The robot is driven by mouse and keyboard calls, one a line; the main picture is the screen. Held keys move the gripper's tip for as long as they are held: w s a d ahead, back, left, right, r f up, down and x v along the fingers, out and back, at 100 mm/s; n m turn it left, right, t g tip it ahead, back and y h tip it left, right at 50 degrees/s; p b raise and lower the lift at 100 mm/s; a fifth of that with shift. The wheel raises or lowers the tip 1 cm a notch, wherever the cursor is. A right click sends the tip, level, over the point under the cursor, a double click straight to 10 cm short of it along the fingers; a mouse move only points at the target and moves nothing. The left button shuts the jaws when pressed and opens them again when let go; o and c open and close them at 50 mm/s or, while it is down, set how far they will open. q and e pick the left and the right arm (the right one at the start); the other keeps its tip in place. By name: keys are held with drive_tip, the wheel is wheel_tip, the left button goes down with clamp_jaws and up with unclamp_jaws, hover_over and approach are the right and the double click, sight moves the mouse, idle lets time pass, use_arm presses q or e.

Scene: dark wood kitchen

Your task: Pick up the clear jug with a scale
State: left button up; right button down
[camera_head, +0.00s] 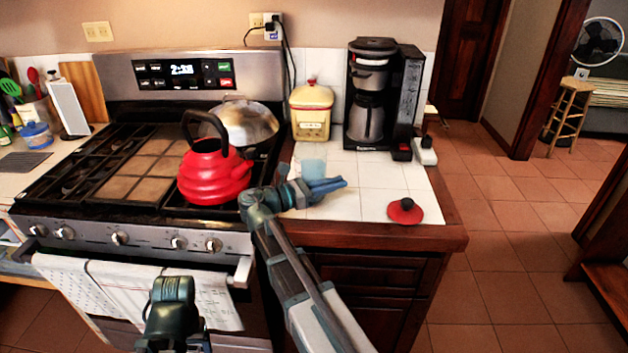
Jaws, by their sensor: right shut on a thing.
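The clear jug (313,167) is a small, pale blue, see-through shape on or just above the white tiled counter, right of the stove. Its lower part is hidden behind my right gripper, and no scale marks can be made out. My right gripper (328,185) reaches in from the left side of the counter, its blue fingers pointing right. It is shut on the jug; the exact grip point is hard to see. A part of my left arm shows at the bottom, in front of the oven, but its gripper is not visible.
A red kettle (213,172) stands on the stove just left of my right wrist, with a silver domed lid (246,122) behind. A cream canister (311,113) and coffee maker (369,115) stand behind the jug. A red lid (405,211) lies near the counter's front right edge.

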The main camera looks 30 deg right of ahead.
sight(326, 173)
use_arm(q)
drive_tip(key=shift+r, duration=0.2)
use_arm(e)
drive_tip(key=shift+r, duration=0.2)
wheel_tip(326, 173, up, 3)
drive_tip(key=p, duration=0.3)
drive_tip(key=shift+r+p, duration=0.2)
drive_tip(key=shift+p, duration=0.2)
use_arm(q)
drive_tip(key=shift+r+p, duration=0.6)
drive_tip(key=shift+r, duration=1.7)
use_arm(e)
drive_tip(key=s+a, duration=0.3)
drive_tip(key=s, duration=0.4)
drive_tip(key=s+a+r, duration=0.1)
drive_tip(key=s+a, duration=0.2)
drive_tip(key=s, duration=0.4)
drive_tip(key=shift+s+a, duration=0.15)
drive_tip(key=shift+a, duration=0.15)
drive_tip(key=shift+s+r, duration=0.1)
